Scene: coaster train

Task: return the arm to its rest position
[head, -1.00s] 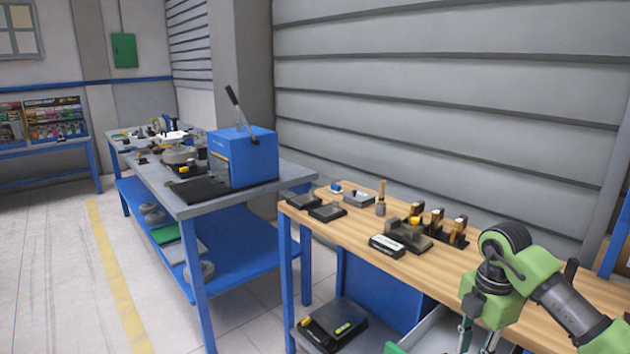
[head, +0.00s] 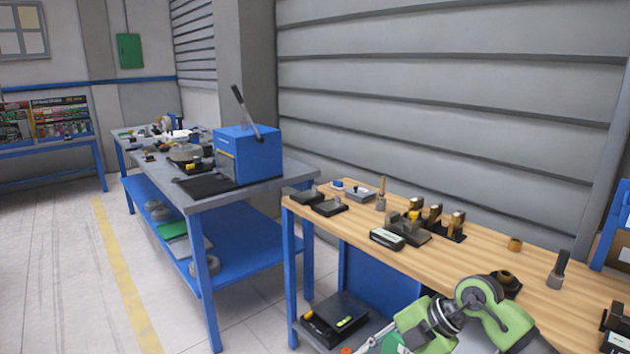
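My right arm (head: 485,318), green and dark grey, comes in from the bottom right in front of the wooden workbench (head: 470,262). Its wrist (head: 428,322) points down and left, beside the bench's front edge. The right gripper (head: 372,342) shows only in part at the bottom edge of the picture. Its fingers are small and partly cut off, so I cannot tell whether they are open or hold anything. My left gripper is not in view.
Small tools and dark blocks (head: 408,228) stand on the workbench. A black tray (head: 335,318) sits low under it. A blue machine (head: 248,155) stands on the grey bench (head: 300,172) at left. The floor (head: 60,270) at left is clear.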

